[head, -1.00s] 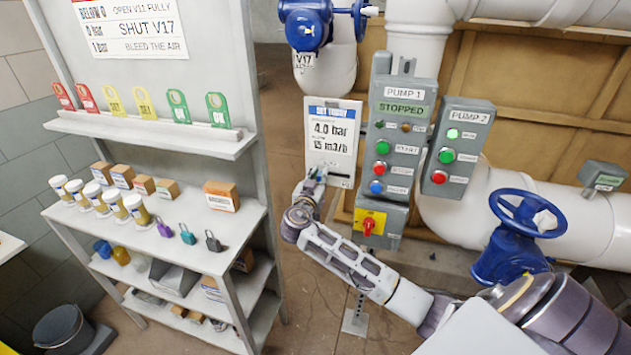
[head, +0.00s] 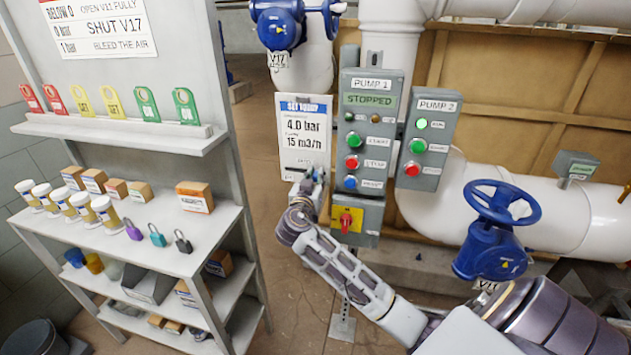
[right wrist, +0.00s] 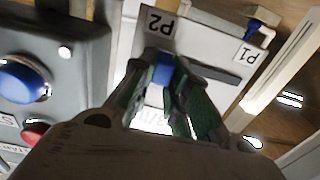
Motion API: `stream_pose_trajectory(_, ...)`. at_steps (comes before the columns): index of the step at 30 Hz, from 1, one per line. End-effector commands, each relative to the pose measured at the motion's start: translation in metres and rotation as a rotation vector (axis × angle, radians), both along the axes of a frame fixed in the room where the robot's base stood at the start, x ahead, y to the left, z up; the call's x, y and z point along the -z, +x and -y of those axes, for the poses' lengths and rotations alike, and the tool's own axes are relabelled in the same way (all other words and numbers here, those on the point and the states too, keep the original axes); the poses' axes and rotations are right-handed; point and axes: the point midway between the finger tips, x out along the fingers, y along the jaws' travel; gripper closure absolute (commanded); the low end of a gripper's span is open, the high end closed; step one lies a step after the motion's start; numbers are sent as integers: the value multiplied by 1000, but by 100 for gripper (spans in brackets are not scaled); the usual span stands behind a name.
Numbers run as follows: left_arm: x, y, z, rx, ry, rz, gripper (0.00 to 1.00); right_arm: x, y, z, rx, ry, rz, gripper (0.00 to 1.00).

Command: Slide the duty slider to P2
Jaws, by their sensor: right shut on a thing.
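The duty slider's blue knob (right wrist: 163,70) shows in the right wrist view between the fingertips of my right gripper (right wrist: 165,80). The gripper is shut on it. The knob sits at the P2 end of a dark slot (right wrist: 222,74), close under the P2 label (right wrist: 161,23). The slot runs bare toward the P1 label (right wrist: 247,54). In the head view my right gripper (head: 315,183) is at the lower right part of the white set board (head: 304,135), and hides the knob there. My left gripper is not in view.
The Pump 1 box (head: 368,130) with buttons and a red rotary switch (head: 346,221) stands close right of the gripper. Beyond it are the Pump 2 box (head: 427,140) and a blue handwheel (head: 502,205). A grey shelf (head: 180,255) with small goods stands left.

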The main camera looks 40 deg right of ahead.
Motion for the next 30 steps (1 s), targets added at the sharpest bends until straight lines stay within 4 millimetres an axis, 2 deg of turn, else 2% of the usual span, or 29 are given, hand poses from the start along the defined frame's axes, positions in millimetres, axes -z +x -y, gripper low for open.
stream_pose_trajectory(3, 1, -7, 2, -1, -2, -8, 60, 3, -2, 3, 11, 2, -7, 100)
stream_pose_trajectory(9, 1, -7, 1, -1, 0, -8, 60, 3, -2, 3, 12, 1, -7, 100)
stream_pose_trajectory(10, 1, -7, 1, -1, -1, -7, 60, 3, -2, 3, 12, 1, -7, 80)
stream_pose_trajectory(15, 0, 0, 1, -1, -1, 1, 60, 2, -2, 3, 11, 0, -6, 61)
stream_pose_trajectory(21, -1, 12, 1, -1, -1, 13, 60, 1, -2, 3, 9, 0, -4, 61)
stream_pose_trajectory(25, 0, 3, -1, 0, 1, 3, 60, 1, -2, 2, 9, 0, -3, 61)
stream_pose_trajectory(30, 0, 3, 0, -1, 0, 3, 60, 1, -6, -3, 7, 0, -3, 61)
